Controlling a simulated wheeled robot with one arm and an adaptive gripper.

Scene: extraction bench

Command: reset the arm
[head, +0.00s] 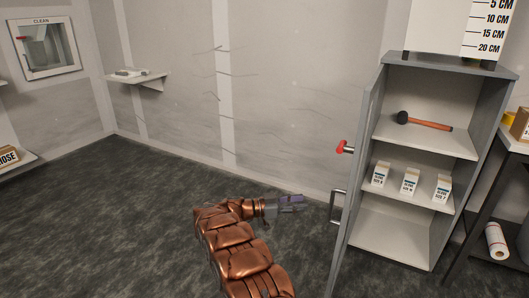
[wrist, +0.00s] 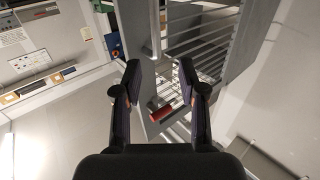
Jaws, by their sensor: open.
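My gripper (head: 290,203) is at the end of my copper-coloured arm, low in the middle of the head view, in front of the cabinet's open door (head: 356,170). In the wrist view my gripper (wrist: 158,80) has its two dark fingers apart, with nothing held between them. A red handle (wrist: 161,113) shows beyond and between the fingers there. The head view shows a red handle (head: 345,147) on the door, above and right of my gripper and apart from it.
The grey cabinet (head: 480,62) stands open at the right. Its shelves hold a mallet (head: 424,121) and three small white boxes (head: 411,181). A dark-framed table with a paper roll (head: 496,241) is right of it. A wall shelf (head: 139,79) is at the back left. The dark floor (head: 110,220) at left is clear.

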